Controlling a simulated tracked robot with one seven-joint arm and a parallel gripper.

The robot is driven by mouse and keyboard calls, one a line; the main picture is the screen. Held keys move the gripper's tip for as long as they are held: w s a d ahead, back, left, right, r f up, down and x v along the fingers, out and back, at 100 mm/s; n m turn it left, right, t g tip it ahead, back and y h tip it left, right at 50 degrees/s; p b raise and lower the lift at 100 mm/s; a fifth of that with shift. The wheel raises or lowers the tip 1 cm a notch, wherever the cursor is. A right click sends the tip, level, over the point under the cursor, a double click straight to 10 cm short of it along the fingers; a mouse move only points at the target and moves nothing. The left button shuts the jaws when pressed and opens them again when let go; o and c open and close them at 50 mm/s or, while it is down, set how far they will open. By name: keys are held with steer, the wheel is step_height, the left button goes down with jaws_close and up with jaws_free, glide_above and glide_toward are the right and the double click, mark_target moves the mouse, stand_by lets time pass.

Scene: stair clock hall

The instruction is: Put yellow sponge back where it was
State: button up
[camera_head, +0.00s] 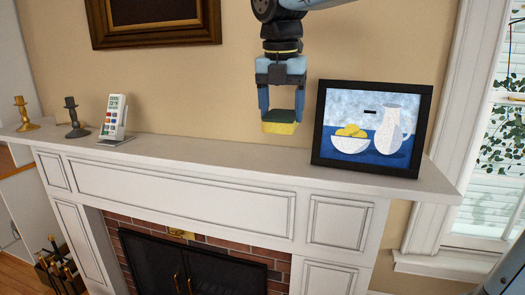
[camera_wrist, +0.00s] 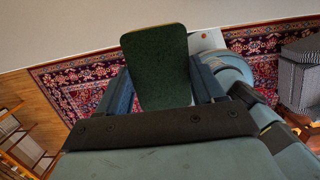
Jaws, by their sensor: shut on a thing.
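The yellow sponge (camera_head: 279,128) has a yellow lower layer and a dark green top. My gripper (camera_head: 281,112) points down and is shut on it, one finger on each side. The sponge hangs against the tan wall in the head view, just above the white mantel shelf (camera_head: 215,162) and apart from it, left of the framed picture. In the wrist view, the green face of the sponge (camera_wrist: 160,68) fills the space between the two blue fingers. The spot where the sponge was before is not marked in these frames.
A framed picture of lemons and a jug (camera_head: 371,128) stands right of the sponge. The shelf's middle is clear. A patterned rug (camera_wrist: 85,85) lies on the floor.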

steer(key=w+a+f, duration=0.1)
steer(key=w+f, duration=0.2)
steer(key=w+a+f, duration=0.1)
steer(key=w+f, duration=0.1)
steer(key=w, duration=0.2)
steer(key=w+a+f, duration=0.1)
steer(key=w+f, duration=0.2)
steer(key=w, duration=0.1)
steer(key=shift+a+f, duration=0.1)
steer(key=shift+f, duration=0.25)
steer(key=shift+w+f, duration=0.2)
steer(key=shift+f, duration=1.45)
steer(key=o, duration=0.9)
steer(key=shift+f, duration=0.1)
steer(key=shift+o, duration=0.2)
